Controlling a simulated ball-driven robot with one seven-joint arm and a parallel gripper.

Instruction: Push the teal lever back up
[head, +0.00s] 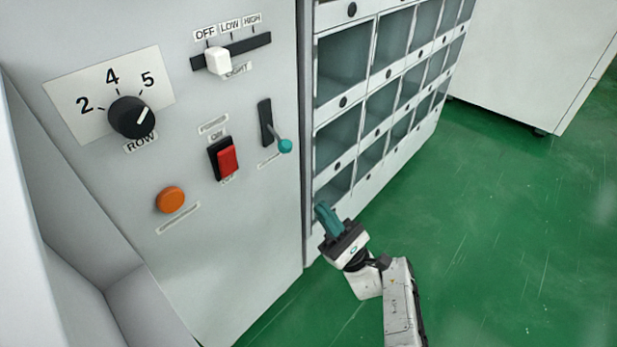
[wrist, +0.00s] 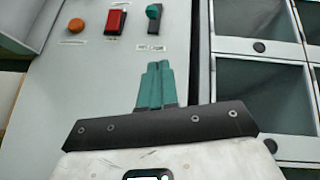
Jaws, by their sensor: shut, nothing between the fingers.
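The teal lever (head: 284,145) is a ball-tipped stick in a dark vertical slot on the grey panel. In the head view it tilts down and to the right, its teal knob below the slot's middle. In the wrist view the teal knob (wrist: 152,14) shows near the top, ahead of my fingertips. My gripper (head: 322,208) has teal fingers, shut together with nothing between them. It is below and to the right of the lever in the head view, apart from it. In the wrist view the shut gripper (wrist: 158,68) points up toward the lever.
On the panel are a red rocker switch (head: 227,161), an orange button (head: 170,200), a black row dial (head: 131,117) and a white slider (head: 218,61). Open compartments (head: 342,65) stand to the right of the panel. The green floor (head: 500,220) is clear at the right.

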